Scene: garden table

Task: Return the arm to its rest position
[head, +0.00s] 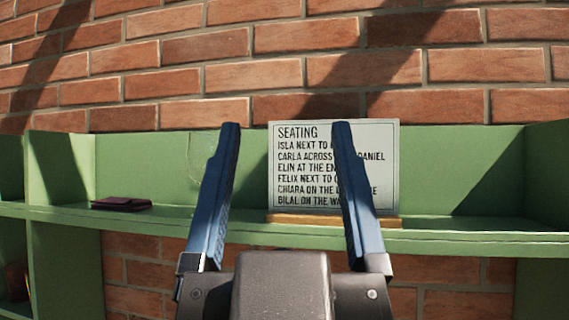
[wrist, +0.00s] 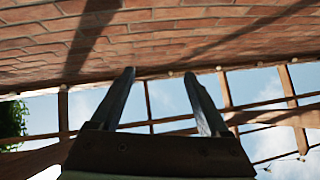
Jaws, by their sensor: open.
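My gripper (head: 286,128) is raised in front of the green shelf in the head view. Its two blue fingers stand upright, well apart, with nothing between them but the view of the shelf and card behind. In the wrist view my gripper (wrist: 160,75) points up towards the brick wall and an open beam frame, and it is empty there too. The right finger hides part of the writing on the seating card.
A white seating card (head: 300,190) stands in a wooden holder (head: 300,218) on the green shelf (head: 450,236). A dark red wallet-like item (head: 121,204) lies on the shelf at left. A brick wall (head: 280,73) rises behind. Wooden beams (wrist: 228,92) and sky show in the wrist view.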

